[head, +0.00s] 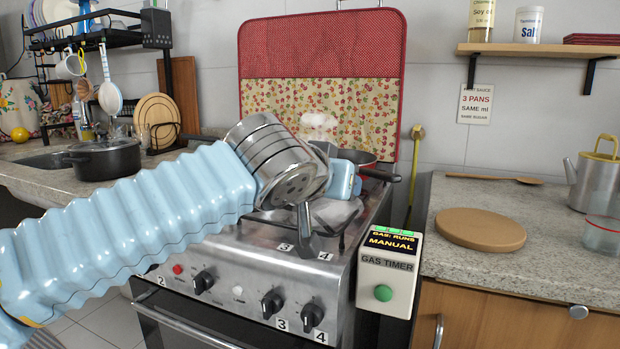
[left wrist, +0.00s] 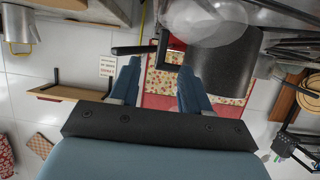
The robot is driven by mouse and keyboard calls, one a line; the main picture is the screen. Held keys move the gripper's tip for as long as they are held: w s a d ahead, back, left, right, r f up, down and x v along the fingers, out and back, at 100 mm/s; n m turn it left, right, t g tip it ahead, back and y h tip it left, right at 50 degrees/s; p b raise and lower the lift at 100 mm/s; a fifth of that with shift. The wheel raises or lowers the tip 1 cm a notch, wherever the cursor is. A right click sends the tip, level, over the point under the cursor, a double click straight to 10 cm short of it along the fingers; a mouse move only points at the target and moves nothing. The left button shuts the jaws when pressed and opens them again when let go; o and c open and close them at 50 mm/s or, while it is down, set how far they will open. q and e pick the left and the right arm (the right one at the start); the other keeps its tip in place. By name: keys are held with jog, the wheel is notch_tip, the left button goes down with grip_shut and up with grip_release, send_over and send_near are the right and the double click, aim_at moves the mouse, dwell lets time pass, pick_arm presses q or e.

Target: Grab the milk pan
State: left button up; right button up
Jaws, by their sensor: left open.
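My right gripper is not in view.
Pale steam (head: 318,120) rises above the stove (head: 270,256). A gas timer box (head: 388,262) is at its front right. A red and floral board (head: 320,75) stands behind. A dark pot (head: 104,158) is on the left counter; a round wooden board (head: 480,228) and metal kettle (head: 597,180) are right.

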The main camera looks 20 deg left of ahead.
pick_arm(q)
jog(key=x, duration=0.3)
jog(key=p+x, duration=0.1)
jog(key=x, duration=0.6)
jog(key=shift+w+a+p, duration=0.1)
jog(key=shift+a+p, duration=0.2)
jog(key=shift+p, duration=0.1)
jog(key=shift+w+f, duration=0.15)
jog(key=shift+w, duration=0.25)
jog(key=shift+c, duration=0.3)
grip_shut()
